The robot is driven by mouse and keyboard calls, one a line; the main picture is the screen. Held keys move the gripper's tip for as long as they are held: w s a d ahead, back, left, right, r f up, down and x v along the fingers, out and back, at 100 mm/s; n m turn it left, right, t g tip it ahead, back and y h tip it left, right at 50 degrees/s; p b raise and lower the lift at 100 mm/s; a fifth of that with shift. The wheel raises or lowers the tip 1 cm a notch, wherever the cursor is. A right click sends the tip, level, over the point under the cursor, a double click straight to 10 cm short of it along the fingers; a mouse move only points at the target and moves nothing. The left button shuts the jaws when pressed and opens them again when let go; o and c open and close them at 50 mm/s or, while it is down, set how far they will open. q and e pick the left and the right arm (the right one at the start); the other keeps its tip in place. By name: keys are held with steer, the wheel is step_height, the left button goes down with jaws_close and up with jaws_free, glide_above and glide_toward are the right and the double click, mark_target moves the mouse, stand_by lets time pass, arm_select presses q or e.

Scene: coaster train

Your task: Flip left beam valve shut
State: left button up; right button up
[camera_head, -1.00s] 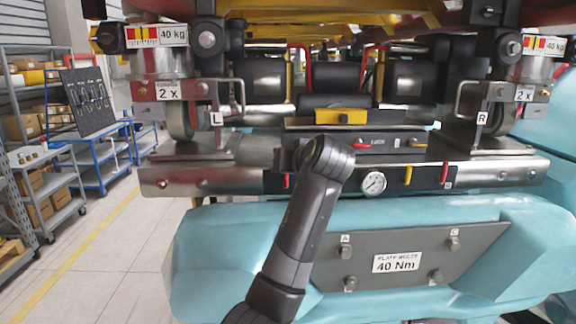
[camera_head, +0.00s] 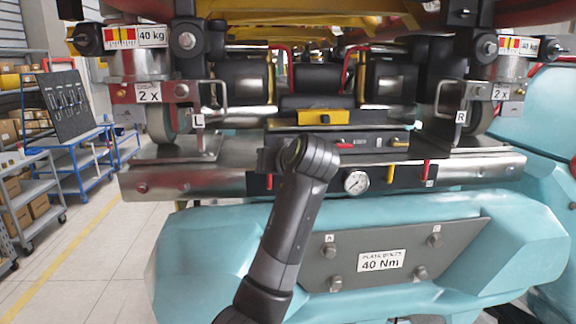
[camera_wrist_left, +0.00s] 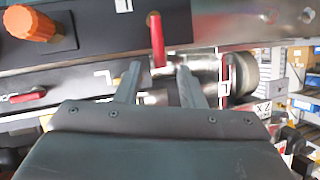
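The left beam valve's red lever (camera_head: 268,181) hangs down at the left end of the black panel on the steel beam in the head view. A red lever (camera_wrist_left: 157,40) also shows in the left wrist view, where the scene is upside down. In the head view my left arm hides the gripper's fingers. My right gripper is not in view.
The panel also carries a round gauge (camera_head: 356,182), a yellow lever (camera_head: 390,174) and another red lever (camera_head: 427,169). A yellow block (camera_head: 321,117) sits above the beam. A teal body with a grey plate (camera_head: 455,252) lies below. Shelves and a blue cart (camera_head: 88,153) stand at left.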

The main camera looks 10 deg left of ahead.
arm_select(q)
steer(key=b+v, duration=0.6)
steer(key=v, duration=1)
steer(key=shift+s+d, duration=0.2)
steer(key=shift+d, duration=0.05)
